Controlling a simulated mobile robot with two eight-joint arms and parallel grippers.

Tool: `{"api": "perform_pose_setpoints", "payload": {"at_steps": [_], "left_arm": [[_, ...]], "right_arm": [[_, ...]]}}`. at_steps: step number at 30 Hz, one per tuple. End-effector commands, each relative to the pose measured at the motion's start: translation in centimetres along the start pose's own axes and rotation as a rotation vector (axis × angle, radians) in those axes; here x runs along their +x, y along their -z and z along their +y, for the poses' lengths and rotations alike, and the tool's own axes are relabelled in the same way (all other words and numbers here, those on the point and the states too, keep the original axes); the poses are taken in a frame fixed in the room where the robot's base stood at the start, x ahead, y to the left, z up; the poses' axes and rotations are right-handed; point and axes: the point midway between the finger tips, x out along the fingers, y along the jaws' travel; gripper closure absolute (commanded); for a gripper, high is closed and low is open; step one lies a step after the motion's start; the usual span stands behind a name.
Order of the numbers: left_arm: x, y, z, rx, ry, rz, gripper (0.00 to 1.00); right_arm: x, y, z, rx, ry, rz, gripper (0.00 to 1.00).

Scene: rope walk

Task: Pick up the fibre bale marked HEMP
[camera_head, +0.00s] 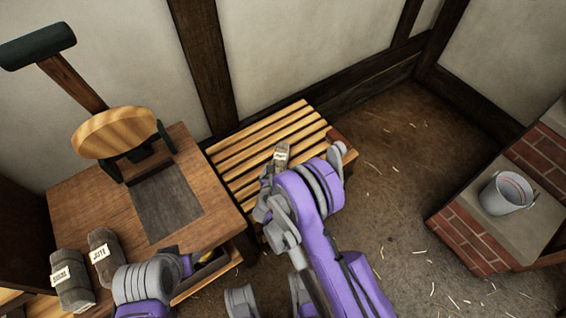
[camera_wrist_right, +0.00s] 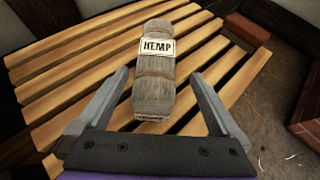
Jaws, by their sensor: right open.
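The fibre bale marked HEMP (camera_wrist_right: 154,98) lies on a slatted wooden bench, a grey-brown bundle with darker bands and a white label. In the head view its labelled end (camera_head: 281,154) shows past my right gripper (camera_head: 270,182), and the rest is largely hidden by my arm. In the right wrist view my right gripper (camera_wrist_right: 159,74) is open and empty, one finger on each side of the bale, with gaps between. I cannot tell its height over the bench. My left arm is low at the left by the wooden table; its fingers are not clear.
The slatted bench (camera_head: 240,150) stands against the wall, with a red brick (camera_wrist_right: 247,28) at its far end. A JUTE bale (camera_head: 103,258) and another labelled bale (camera_head: 73,287) lie on the wooden table (camera_head: 75,205). A bucket (camera_head: 507,193) stands on a brick-edged ledge at right.

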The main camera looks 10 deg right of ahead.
Motion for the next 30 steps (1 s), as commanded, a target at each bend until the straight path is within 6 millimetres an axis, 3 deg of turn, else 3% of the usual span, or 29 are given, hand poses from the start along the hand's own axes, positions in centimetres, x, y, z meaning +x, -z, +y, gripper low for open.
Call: {"api": "perform_pose_setpoints", "payload": {"at_steps": [8,16,23,30], "left_arm": [[0.3,-0.1,0.0,0.0,0.0,-0.001,0.5],[1.0,-0.3,0.0,0.0,0.0,-0.004,0.5],[1.0,-0.3,0.0,0.0,0.0,-0.004,0.5],[1.0,-0.3,0.0,0.0,0.0,-0.004,0.5]], "right_arm": [[2.6,0.2,0.2,0.005,0.002,0.002,0.0],[6.4,0.7,0.6,0.005,0.003,0.002,0.0],[6.7,0.6,0.6,0.006,0.001,0.002,0.0],[6.7,0.6,0.6,0.006,0.001,0.002,0.4]]}}
